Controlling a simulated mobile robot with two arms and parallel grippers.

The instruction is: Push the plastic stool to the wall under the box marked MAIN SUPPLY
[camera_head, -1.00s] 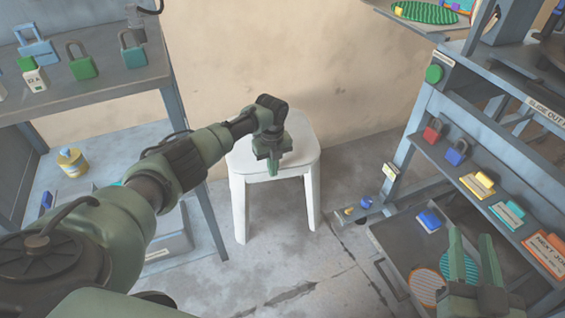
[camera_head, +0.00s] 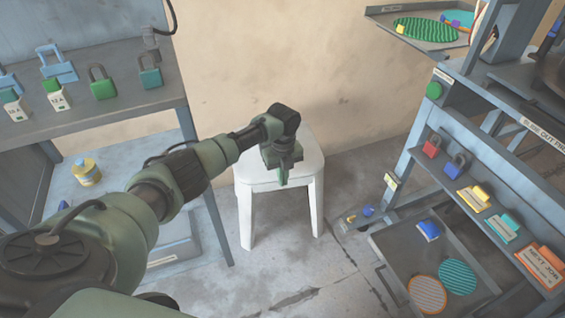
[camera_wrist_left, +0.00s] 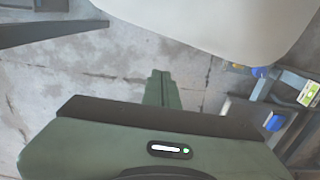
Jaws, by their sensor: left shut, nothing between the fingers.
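The white plastic stool (camera_head: 310,160) stands upright on the concrete floor, close to the beige wall (camera_head: 330,50). Its seat also fills the top of the left wrist view (camera_wrist_left: 215,20). My left gripper (camera_head: 283,182) is at the near part of the seat in the head view, pointing down, and hides some of it. Whether it touches the stool is not clear. In the left wrist view its fingers (camera_wrist_left: 161,76) are together with nothing between them, and the seat lies beyond their tips. My right gripper is out of view. No box marked MAIN SUPPLY shows.
A grey shelf unit (camera_head: 130,105) with padlocks and a yellow pot (camera_head: 86,172) stands on the left. A grey-blue rack (camera_head: 420,160) with padlocks, labelled blocks and a low tray (camera_head: 395,250) with discs stands on the right. Bare floor (camera_head: 270,270) lies in front of the stool.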

